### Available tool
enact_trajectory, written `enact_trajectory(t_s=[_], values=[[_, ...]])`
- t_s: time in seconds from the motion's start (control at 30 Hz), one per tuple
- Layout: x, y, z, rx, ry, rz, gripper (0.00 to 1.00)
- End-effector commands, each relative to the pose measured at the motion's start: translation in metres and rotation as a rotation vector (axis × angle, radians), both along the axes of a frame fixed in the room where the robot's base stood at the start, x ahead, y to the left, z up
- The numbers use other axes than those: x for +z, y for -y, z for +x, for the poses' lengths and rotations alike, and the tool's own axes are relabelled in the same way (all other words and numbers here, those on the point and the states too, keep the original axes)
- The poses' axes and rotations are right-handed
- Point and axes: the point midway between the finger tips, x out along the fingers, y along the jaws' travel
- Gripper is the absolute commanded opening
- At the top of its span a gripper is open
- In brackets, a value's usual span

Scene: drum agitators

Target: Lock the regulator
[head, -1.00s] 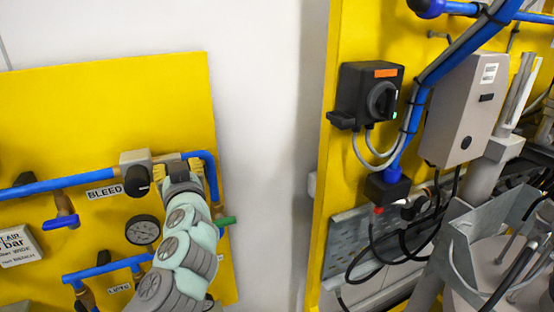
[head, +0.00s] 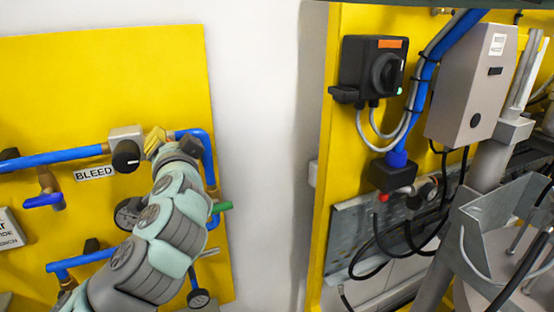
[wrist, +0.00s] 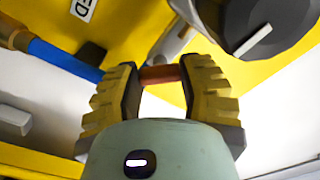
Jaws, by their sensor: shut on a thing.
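A grey block with a black round knob (head: 126,155) sits on the blue pipe above the "BLEED" label; I cannot tell for sure whether it is the regulator. My gripper (head: 172,143) is just right of it. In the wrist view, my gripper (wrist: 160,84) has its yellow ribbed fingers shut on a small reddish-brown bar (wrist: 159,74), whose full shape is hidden. A dark knob with a white line (wrist: 255,38) is close by at the upper right. A round gauge (head: 128,213) is partly hidden behind my arm.
A blue-handled valve (head: 44,200) is left of the "BLEED" label (head: 94,173). A blue pipe (head: 209,165) bends down right of my gripper, with a green-ended part (head: 222,207) below. A black switch box (head: 372,68) is on the right panel. White wall separates the panels.

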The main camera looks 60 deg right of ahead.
Motion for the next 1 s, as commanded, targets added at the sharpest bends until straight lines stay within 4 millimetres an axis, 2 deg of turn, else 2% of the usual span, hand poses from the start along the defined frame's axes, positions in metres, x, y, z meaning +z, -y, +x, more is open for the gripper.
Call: enact_trajectory(t_s=[0.6, 1.0], values=[[-0.0007, -0.0005, 0.0013, 0.002, 0.288, 0.482, 0.05], [-0.0016, -0.0005, 0.0012, 0.002, 0.392, 0.653, 0.05]])
